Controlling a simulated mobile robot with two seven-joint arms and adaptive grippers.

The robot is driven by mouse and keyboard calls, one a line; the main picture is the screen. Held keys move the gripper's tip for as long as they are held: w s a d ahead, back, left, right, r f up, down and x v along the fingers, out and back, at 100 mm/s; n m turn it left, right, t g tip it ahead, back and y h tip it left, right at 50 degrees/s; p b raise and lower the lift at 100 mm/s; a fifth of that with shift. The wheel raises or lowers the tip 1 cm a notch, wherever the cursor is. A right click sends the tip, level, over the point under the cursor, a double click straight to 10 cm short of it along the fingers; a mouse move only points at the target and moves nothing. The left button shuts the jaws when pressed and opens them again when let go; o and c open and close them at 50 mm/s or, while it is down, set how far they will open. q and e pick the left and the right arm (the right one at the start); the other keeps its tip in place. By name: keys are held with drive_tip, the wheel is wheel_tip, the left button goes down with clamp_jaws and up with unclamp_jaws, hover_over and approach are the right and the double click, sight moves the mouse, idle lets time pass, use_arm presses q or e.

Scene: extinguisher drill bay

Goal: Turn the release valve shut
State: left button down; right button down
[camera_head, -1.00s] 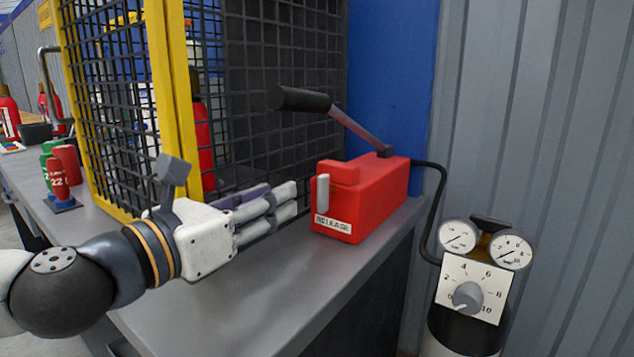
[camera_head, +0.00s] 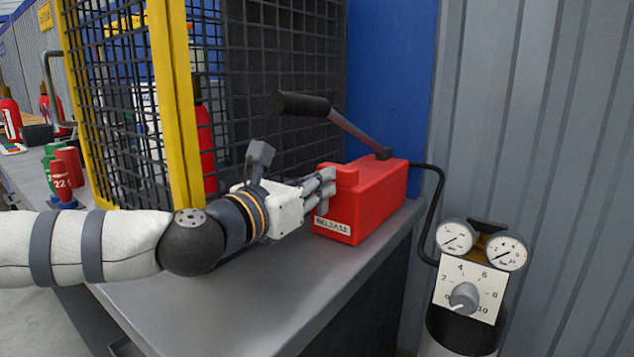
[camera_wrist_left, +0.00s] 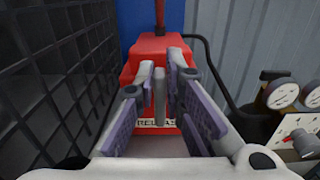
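The red pump box (camera_head: 370,195) stands on the grey bench and has a RELEASE label (camera_head: 332,225) low on its front. The release valve is a small upright grey lever (camera_wrist_left: 159,95) on that front face, above the label. My left gripper (camera_head: 326,186) reaches the box front from the left, its fingers mostly covering the lever in the head view. In the left wrist view, the fingers (camera_wrist_left: 161,80) stand open on either side of the lever, with a narrow gap showing on each side. My right gripper is out of view.
A pump handle with a black grip (camera_head: 300,104) rises over the box. A yellow-framed mesh cage (camera_head: 172,100) stands close behind my left arm. A black hose (camera_head: 440,190) runs to a gauge unit (camera_head: 470,285) at right. The bench front (camera_head: 250,310) is clear.

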use_arm(q)
drive_tip(key=shift+d+m, duration=0.1)
drive_tip(key=shift+m, duration=0.3)
drive_tip(key=m, duration=0.3)
drive_tip(key=shift+s+d+m, duration=0.35)
drive_tip(key=shift+d+m, duration=0.05)
drive_tip(key=m, duration=0.3)
drive_tip(key=f+m, duration=0.1)
drive_tip(key=m, duration=0.1)
drive_tip(key=shift+s+d+p, duration=0.3)
drive_tip(key=shift+d+p, duration=0.1)
drive_tip(key=m, duration=0.5)
drive_tip(key=shift+s+d+f+p, duration=0.15)
drive_tip(key=shift+d+f+p, duration=0.05)
drive_tip(key=shift+f+p, duration=0.15)
drive_tip(key=shift+f+m, duration=0.25)
drive_tip(key=shift+m, duration=0.55)
drive_tip(key=shift+f+m, duration=0.25)
drive_tip(key=shift+m, duration=0.55)
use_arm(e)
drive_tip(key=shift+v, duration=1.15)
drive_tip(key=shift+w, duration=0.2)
use_arm(q)
drive_tip(key=c, duration=1.7)
unclamp_jaws()
